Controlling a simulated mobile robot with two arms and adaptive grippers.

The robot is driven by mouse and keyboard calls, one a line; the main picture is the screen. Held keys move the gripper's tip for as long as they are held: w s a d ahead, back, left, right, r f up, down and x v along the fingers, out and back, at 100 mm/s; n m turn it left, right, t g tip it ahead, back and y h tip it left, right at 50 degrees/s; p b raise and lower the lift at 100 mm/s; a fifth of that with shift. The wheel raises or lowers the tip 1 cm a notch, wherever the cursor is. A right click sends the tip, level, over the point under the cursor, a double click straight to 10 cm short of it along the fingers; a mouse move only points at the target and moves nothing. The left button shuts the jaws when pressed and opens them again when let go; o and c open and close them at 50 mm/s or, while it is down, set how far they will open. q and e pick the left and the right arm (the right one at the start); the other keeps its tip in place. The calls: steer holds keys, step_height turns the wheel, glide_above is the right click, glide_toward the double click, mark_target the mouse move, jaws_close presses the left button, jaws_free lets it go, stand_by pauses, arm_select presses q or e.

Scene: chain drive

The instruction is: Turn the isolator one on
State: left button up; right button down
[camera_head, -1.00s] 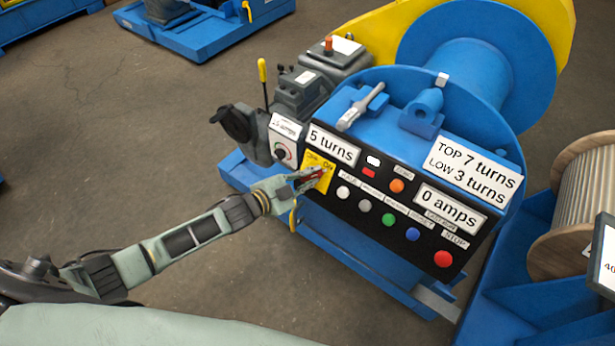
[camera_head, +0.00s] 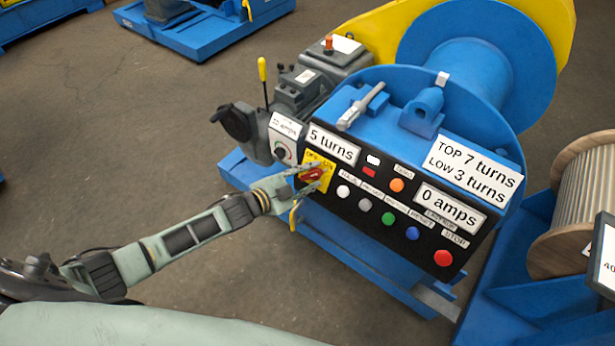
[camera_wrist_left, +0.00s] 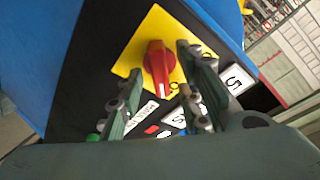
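The isolator is a red rotary knob (camera_head: 312,174) on a yellow plate (camera_head: 330,185) marked OFF and ON, at the left end of the black control panel. My left gripper (camera_head: 309,179) reaches it from the left, its fingers apart on either side of the knob. In the left wrist view the knob (camera_wrist_left: 158,65) stands ahead of the open fingers (camera_wrist_left: 162,95), with visible gaps to both. Its white mark points down in that view, towards a partly hidden letter that seems to belong to ON. My right gripper is not in view.
The black panel (camera_head: 345,206) carries several coloured buttons, including a red stop button (camera_head: 443,258), and a "5 turns" display (camera_head: 332,144). A grey box with a dial (camera_head: 281,152) and a yellow-tipped lever (camera_head: 262,70) stand left of it. Floor is open at left.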

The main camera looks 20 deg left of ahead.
arm_select(q)
steer(key=shift+s, duration=0.1)
steer(key=v, duration=1.2)
steer(key=s+a+f+n+g+y, duration=0.15)
steer(key=a+f+n+y, duration=0.4)
steer(key=f, duration=0.85)
steer(key=s+a+f+n+g+y, duration=0.1)
steer(key=s+a+f+n+g, duration=0.25)
steer(key=s+f, duration=1)
steer(key=s+d+f+n+g, duration=0.1)
steer(key=s+d+f+g, duration=0.1)
steer(key=s+f, duration=0.3)
steer(key=s+d+f+n+g, duration=0.1)
steer(key=s+f, duration=0.4)
steer(key=s, duration=0.7)
steer(key=s+d+f+n+g, duration=0.1)
steer(key=s+d+f+g, duration=0.2)
steer(key=s, duration=0.6)
step_height(320, 180, down, 2)
steer(key=shift+d+f+g+y, duration=0.2)
steer(key=shift+d+g+y, duration=0.15)
steer(key=shift+d, duration=0.75)
